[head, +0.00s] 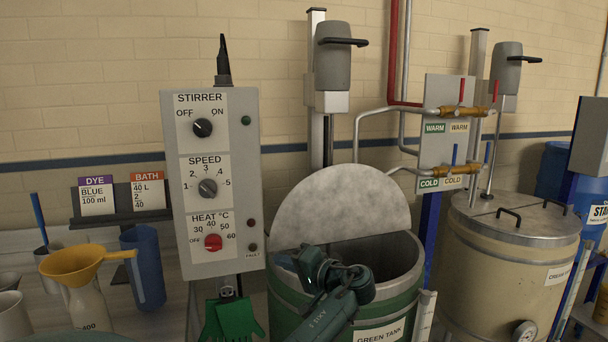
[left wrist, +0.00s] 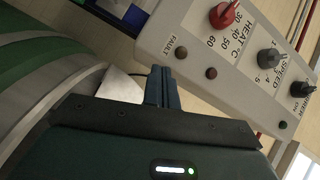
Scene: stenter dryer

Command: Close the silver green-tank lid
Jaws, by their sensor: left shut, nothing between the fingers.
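The green tank (head: 398,316) stands at the lower middle of the head view, with its dark inside showing. Its silver lid (head: 342,207) is a half-round plate standing raised at the back of the opening. My left gripper (head: 284,261) is at the left part of the tank's rim, in front of and below the lid, with no clear contact with it. In the left wrist view its fingers (left wrist: 160,86) are together and empty. A pale patch beside them may be the lid; I cannot tell. My forearm hides part of the tank's front. My right gripper is not in view.
The stirrer control panel (head: 213,180) stands close left of the tank; it also fills the upper right of the left wrist view (left wrist: 235,60). A green glove (head: 232,318) hangs below it. A stirrer post (head: 330,120) rises behind the lid. The cream tank (head: 510,265) stands at right, its lid down.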

